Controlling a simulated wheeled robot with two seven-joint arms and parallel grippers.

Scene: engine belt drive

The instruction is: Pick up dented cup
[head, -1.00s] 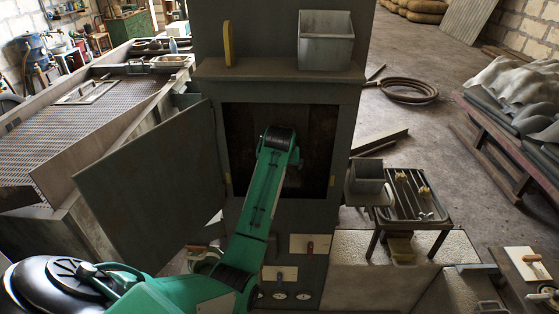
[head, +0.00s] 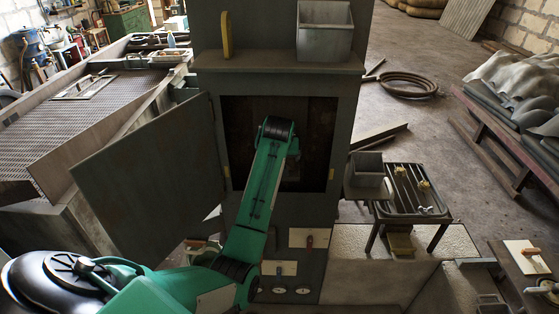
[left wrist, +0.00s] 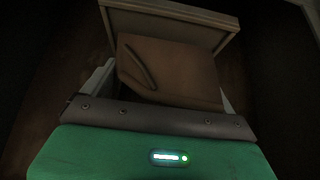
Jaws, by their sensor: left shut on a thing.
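My left arm reaches into the dark opening of a tall grey cabinet (head: 232,225), and its gripper is hidden inside in the head view. In the left wrist view my left gripper (left wrist: 165,88) is shut on a brown, smooth-faced thing (left wrist: 185,72) with a dark curved strip on its left side. This appears to be the dented cup; its dent and full shape cannot be made out in the dim light. A pale box-like edge (left wrist: 175,12) stands just beyond it. My right gripper is not in view.
The cabinet door (head: 145,185) hangs open to the left of my arm. A grey square bin (head: 325,32) and a yellow upright piece (head: 227,35) stand on the ledge above. A slatted stand (head: 410,190) and another grey bin (head: 367,168) are to the right.

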